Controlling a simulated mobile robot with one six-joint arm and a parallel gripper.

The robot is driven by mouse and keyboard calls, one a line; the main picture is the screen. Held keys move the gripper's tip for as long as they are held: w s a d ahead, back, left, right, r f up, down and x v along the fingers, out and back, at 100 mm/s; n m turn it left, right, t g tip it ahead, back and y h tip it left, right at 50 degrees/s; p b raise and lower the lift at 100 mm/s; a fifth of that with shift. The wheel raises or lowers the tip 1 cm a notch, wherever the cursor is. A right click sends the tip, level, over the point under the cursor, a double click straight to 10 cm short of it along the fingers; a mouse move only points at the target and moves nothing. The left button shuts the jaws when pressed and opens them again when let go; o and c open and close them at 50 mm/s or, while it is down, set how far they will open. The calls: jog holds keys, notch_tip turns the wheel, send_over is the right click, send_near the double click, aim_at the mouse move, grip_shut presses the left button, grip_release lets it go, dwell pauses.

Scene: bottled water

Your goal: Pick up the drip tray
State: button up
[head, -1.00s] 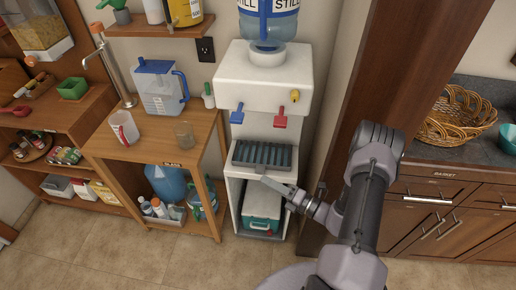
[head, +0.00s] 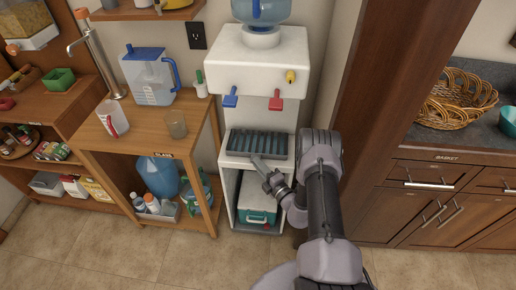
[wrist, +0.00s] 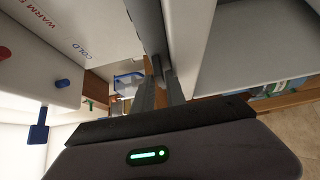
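The drip tray (head: 258,144) is dark, with slats, and lies flat on the ledge of the white water dispenser below its taps. In the wrist view its dark edge (wrist: 147,25) runs down from the top, with a small grey tab (wrist: 157,66) at its front. My gripper (head: 257,160) is at the tray's front edge. In the wrist view my gripper (wrist: 160,84) has its two fingers apart, with the tab at or between their tips. I cannot tell whether the fingers touch it.
The white dispenser (head: 260,60) rises above the tray, with blue (head: 230,97) and red (head: 276,100) taps overhanging it. A teal and white cooler (head: 257,203) sits below. A wooden stand (head: 150,145) is to the left, and a brown post (head: 385,110) to the right.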

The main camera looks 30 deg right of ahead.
jog(key=shift+w+a, duration=0.1)
jog(key=shift+w, duration=0.65)
grip_shut()
dwell(0.9)
